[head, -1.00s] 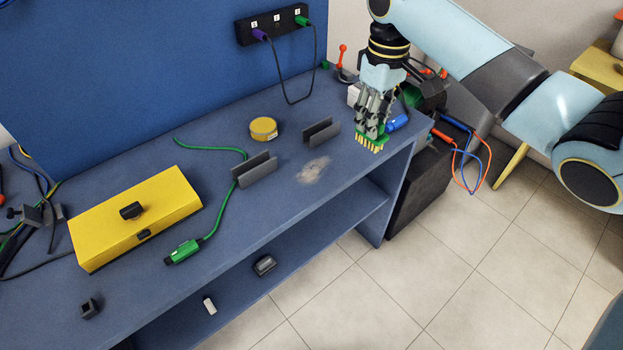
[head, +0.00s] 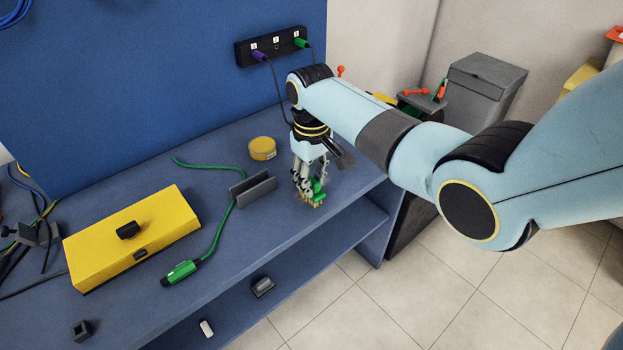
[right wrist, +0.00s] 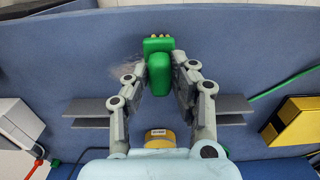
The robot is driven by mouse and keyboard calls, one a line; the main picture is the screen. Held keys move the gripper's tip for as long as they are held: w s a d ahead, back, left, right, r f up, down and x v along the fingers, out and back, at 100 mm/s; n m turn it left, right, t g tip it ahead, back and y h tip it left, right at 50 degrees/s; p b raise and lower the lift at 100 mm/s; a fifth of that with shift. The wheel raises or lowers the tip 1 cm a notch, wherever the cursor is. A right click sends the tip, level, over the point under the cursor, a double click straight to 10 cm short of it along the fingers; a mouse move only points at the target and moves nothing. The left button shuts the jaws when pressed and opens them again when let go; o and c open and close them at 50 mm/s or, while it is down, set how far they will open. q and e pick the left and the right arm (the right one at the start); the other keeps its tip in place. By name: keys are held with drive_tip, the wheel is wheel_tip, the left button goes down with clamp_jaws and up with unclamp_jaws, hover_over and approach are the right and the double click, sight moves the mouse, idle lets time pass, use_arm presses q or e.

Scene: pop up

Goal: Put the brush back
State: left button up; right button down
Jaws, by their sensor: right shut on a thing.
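The brush has a green body and pale yellow bristles. In the head view the brush (head: 319,190) is in my right gripper (head: 309,190), low over the bench's front right part, bristles down. My right gripper is shut on its green handle. In the right wrist view the brush (right wrist: 159,70) sits between the two fingers of my right gripper (right wrist: 160,80). I cannot tell whether the bristles touch the bench. A faint pale dusty patch (right wrist: 127,70) lies beside the brush in the wrist view. My left gripper is not in view.
A yellow tape roll (head: 262,148), green cable (head: 222,222) and yellow box (head: 130,235) are on the bench (head: 235,245). A wall strip (head: 272,46) holds plugs.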

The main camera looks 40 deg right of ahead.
drive_tip(key=c, duration=1.1)
unclamp_jaws()
wheel_tip(320, 180, up, 12)
drive_tip(key=shift+p, duration=0.4)
